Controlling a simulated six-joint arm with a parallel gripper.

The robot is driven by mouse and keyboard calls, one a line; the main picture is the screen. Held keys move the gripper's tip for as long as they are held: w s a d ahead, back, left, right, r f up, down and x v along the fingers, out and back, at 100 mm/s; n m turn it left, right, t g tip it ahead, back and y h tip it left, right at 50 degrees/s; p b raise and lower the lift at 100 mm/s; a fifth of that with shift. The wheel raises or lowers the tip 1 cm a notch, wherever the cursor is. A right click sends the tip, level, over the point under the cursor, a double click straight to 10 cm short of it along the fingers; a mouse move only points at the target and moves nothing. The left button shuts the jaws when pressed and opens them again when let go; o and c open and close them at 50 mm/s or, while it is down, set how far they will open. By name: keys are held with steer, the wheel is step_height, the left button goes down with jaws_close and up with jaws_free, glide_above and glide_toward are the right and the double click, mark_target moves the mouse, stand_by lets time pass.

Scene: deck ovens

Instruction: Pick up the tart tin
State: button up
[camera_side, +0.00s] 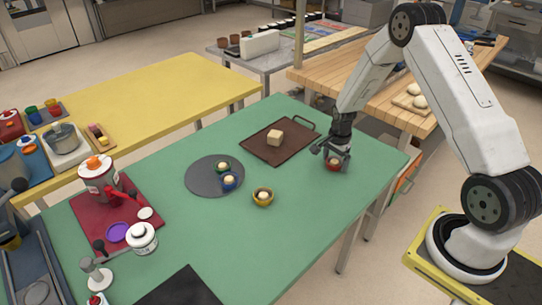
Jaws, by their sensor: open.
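Several small round tins with pale contents are on the green table (300,220). A red tin (333,165) stands at the right, directly below my gripper (333,158). My gripper is open and points down, with its fingers low around the red tin. The fingers partly hide it, and I cannot tell whether they touch it. A yellow tin (263,199) stands alone near the middle. A green tin (222,169) and a blue tin (229,183) sit close together on a grey round plate (200,176).
A red mat (90,215) with a dispenser and a white jar (142,238) are at the left. The table's front right is clear.

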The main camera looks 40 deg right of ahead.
steer(key=c, duration=1.1)
steer(key=shift+r, duration=0.2)
steer(key=shift+r, duration=0.8)
steer(key=shift+s+a+r, duration=0.9)
steer(key=shift+s+r, duration=0.95)
steer(key=shift+s, duration=0.3)
steer(key=shift+s+a+r, duration=0.85)
steer(key=shift+s+r, duration=1)
steer(key=shift+s, duration=0.35)
steer(key=shift+s+a+r, duration=0.9)
steer(key=shift+s+r, duration=0.95)
steer(key=shift+s, duration=0.3)
